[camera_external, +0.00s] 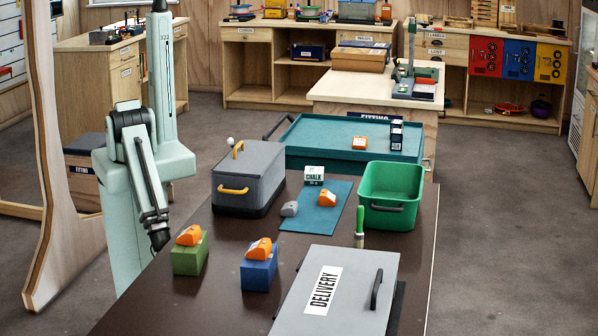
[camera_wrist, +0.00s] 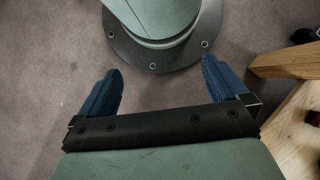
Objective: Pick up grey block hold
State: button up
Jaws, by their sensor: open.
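The grey block hold (camera_external: 290,208) lies on the left part of a blue mat (camera_external: 309,222) on the dark table. An orange hold (camera_external: 327,198) lies to its right on the same mat, and a white chalk box (camera_external: 314,175) stands behind it. In the wrist view my gripper (camera_wrist: 161,88) is open, its two blue fingers wide apart with nothing between them. It is over bare floor beside my base, away from the table's holds. The grey hold is not in the wrist view.
Orange holds sit on a green block (camera_external: 189,255) and a blue block (camera_external: 258,274) at the front left. A grey lidded box (camera_external: 248,178) stands left of the mat, a green bin (camera_external: 391,195) right. A grey delivery lid (camera_external: 345,285) covers the front right.

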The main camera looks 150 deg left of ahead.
jog(key=shift+s, duration=0.4)
jog(key=shift+c, duration=1.2)
